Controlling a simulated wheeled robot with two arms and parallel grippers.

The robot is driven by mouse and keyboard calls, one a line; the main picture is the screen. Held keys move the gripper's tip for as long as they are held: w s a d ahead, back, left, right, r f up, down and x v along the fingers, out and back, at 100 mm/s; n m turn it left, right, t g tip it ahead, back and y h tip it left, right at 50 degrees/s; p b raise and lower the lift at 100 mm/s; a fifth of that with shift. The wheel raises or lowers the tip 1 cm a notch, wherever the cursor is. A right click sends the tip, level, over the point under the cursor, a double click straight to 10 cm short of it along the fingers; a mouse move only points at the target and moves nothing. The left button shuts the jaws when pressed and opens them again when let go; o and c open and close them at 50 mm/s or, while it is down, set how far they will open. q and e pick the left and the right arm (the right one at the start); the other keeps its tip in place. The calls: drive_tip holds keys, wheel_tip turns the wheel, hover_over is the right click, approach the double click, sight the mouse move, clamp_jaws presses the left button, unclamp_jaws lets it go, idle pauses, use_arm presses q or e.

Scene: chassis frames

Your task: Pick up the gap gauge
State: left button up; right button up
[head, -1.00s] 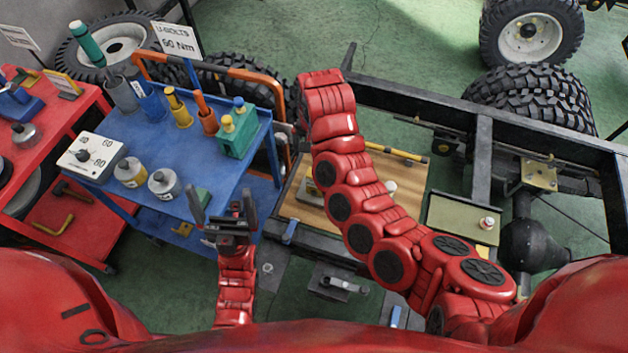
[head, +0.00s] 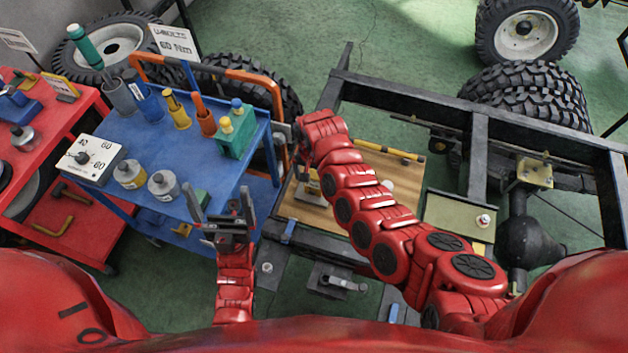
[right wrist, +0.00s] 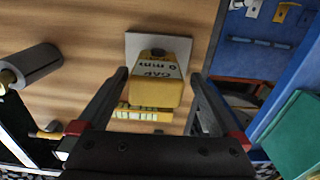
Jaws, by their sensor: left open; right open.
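The gap gauge (right wrist: 157,82) is a yellow block marked "GAP" and "mm", on a pale square plate over the wooden board (right wrist: 85,35) in the right wrist view. My right gripper (right wrist: 160,76) is open, with one finger on each side of the gauge. I cannot tell whether the fingers touch it. In the head view the red right arm partly hides the board (head: 300,212) and the gauge area. My left gripper (head: 220,205) is open and empty beside the front right edge of the blue cart (head: 215,165).
The cart carries tools, cans, a dial box (head: 94,160) and a green block with pegs (head: 236,135). In the right wrist view a grey cylinder (right wrist: 38,65) lies left of the gauge.

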sight(314, 185)
drive_tip(key=shift+d+f+p, duration=0.2)
drive_tip(key=shift+f+p, duration=0.15)
drive_tip(key=shift+f, duration=0.2)
drive_tip(key=shift+w+f, duration=0.1)
drive_tip(key=shift+f, duration=0.55)
drive_tip(key=shift+f+b, duration=0.35)
drive_tip(key=shift+f, duration=1.1)
drive_tip(key=shift+d, duration=0.1)
drive_tip(key=shift+c, duration=0.3)
drive_tip(key=c, duration=1.4)
